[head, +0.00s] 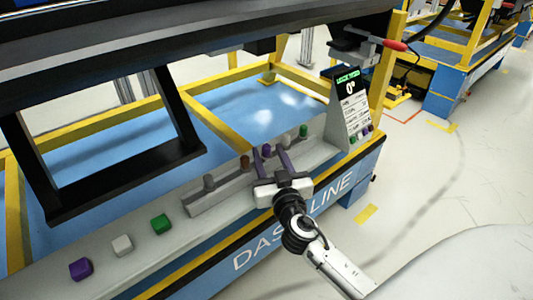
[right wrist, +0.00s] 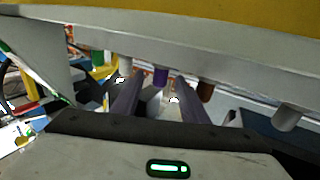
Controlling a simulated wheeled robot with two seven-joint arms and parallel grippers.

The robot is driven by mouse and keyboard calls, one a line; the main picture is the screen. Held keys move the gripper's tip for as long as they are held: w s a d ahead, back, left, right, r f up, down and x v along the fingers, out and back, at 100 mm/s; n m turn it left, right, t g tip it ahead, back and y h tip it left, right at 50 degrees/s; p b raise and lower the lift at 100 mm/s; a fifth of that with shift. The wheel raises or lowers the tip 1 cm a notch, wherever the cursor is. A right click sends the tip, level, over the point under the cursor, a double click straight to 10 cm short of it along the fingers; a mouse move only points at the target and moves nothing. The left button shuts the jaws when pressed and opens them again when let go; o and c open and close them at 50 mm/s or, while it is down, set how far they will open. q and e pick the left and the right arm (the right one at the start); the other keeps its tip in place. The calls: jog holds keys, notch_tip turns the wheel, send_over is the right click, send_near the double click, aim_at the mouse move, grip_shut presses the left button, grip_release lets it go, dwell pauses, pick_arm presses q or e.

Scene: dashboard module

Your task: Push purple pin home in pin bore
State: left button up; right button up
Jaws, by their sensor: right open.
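The purple pin (head: 266,150) stands in a row of coloured pins on a grey block on the console. It also shows in the right wrist view (right wrist: 160,76), where it lies between my two fingers, with space on both sides. My right gripper (head: 271,153) is open and its fingers reach to either side of the purple pin; it also shows in the right wrist view (right wrist: 157,92). I see no contact with the pin. The pin's bore is hidden, so I cannot tell how deep the pin sits. My left gripper is out of view.
A white pin (head: 285,140) and a brown pin (head: 245,162) flank the purple one. A green pin (head: 303,130) and a grey pin (head: 209,182) stand at the row's ends. Purple (head: 80,268), white (head: 122,245) and green (head: 160,223) blocks sit at left. A display (head: 353,103) stands right.

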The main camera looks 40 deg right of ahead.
grip_shut()
